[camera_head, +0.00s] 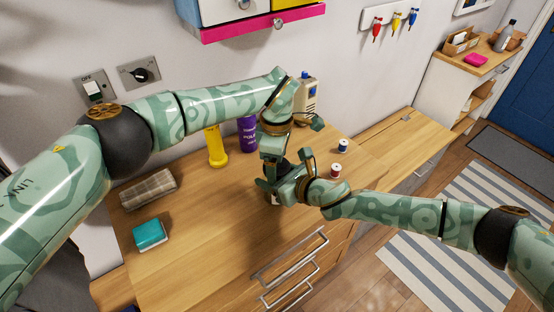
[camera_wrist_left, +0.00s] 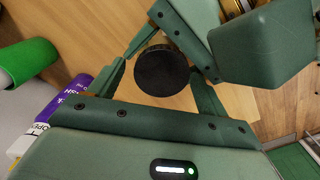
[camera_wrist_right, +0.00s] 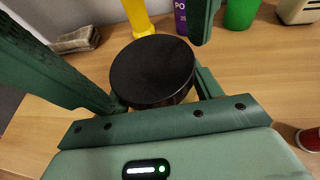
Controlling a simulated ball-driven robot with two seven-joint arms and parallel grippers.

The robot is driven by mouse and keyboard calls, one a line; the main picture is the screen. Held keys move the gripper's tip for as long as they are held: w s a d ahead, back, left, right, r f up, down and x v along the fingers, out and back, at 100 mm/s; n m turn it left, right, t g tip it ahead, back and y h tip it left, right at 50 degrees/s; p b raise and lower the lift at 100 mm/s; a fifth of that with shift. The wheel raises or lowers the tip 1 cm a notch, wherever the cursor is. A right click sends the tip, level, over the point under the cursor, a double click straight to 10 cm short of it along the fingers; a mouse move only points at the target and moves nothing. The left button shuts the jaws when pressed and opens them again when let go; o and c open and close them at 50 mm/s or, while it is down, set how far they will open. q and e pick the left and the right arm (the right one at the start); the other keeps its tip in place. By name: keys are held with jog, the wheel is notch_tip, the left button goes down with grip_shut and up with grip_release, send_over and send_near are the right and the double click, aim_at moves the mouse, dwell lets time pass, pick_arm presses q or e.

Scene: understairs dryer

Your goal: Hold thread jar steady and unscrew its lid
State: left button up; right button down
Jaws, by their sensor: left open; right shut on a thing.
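The thread jar with its round black lid (camera_wrist_right: 152,68) stands on the wooden counter between my right gripper's fingers. In the head view it is mostly hidden behind the grippers, with only a bit of its lower part (camera_head: 273,198) showing. My right gripper (camera_head: 282,188) is shut on the jar, with its fingers on either side below the lid. My left gripper (camera_head: 270,168) points down over the jar and is open. In the left wrist view the black lid (camera_wrist_left: 162,70) lies between its spread fingers, with gaps at the sides. The lid appears to be on the jar.
Blue (camera_head: 342,145) and red (camera_head: 335,170) spools are to the right. A folded cloth (camera_head: 148,188) and teal box (camera_head: 150,234) lie left. The counter front is clear.

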pick_arm(q)
notch_tip(320, 180, up, 4)
jog(key=shift+r, duration=0.15)
jog(key=shift+c, duration=0.3)
notch_tip(320, 180, up, 3)
jog(key=m, duration=0.2)
jog(key=shift+m, duration=0.4)
jog(key=shift+r+m, duration=0.1)
jog(key=shift+m, duration=0.2)
notch_tip(320, 180, down, 8)
jog(key=shift+r, duration=0.15)
jog(key=c, duration=1)
jog(key=n, duration=0.3)
jog(key=shift+c, duration=0.2)
